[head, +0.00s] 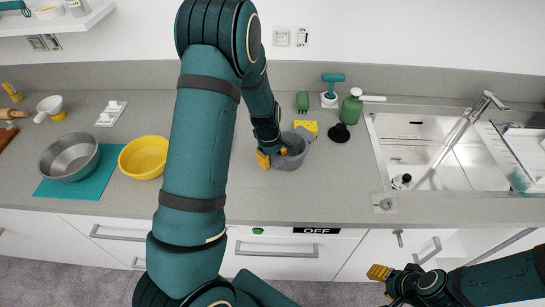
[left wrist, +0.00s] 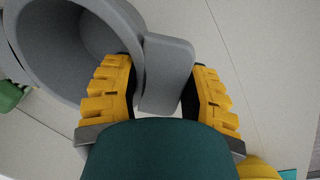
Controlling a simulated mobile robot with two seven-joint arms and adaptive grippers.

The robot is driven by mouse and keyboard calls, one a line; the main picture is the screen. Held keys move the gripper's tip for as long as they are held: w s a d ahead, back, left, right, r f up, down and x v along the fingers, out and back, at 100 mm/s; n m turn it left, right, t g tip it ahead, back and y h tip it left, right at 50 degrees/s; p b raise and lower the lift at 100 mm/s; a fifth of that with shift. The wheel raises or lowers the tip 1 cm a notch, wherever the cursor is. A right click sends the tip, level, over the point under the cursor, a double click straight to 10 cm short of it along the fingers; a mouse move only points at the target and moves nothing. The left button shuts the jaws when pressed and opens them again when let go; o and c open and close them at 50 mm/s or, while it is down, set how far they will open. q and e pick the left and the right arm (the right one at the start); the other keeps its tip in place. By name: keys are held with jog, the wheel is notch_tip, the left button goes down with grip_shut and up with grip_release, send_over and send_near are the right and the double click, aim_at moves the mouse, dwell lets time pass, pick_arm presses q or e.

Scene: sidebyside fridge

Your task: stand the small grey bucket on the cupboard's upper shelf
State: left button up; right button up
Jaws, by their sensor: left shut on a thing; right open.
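The small grey bucket (head: 292,159) is over the middle of the counter, upright, left of the sink. I cannot tell whether it touches the counter. My left gripper (head: 273,156) is shut on the bucket's side. In the left wrist view, the left gripper (left wrist: 161,70) has its yellow fingers on either side of a grey tab of the bucket (left wrist: 75,75). The bucket's inside looks empty where it shows. My right gripper (head: 380,272) is open and empty at the lower right, in front of the counter. The cupboard's upper shelf cannot be made out.
A white wall shelf (head: 60,24) with bowls is at top left. A yellow bowl (head: 144,157) and a metal bowl (head: 69,157) stand left of my left arm. A green bottle (head: 350,108), a black item (head: 339,133) and the sink (head: 400,150) are to the right.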

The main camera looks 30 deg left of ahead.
pick_arm(q)
jog(key=o, duration=1.2)
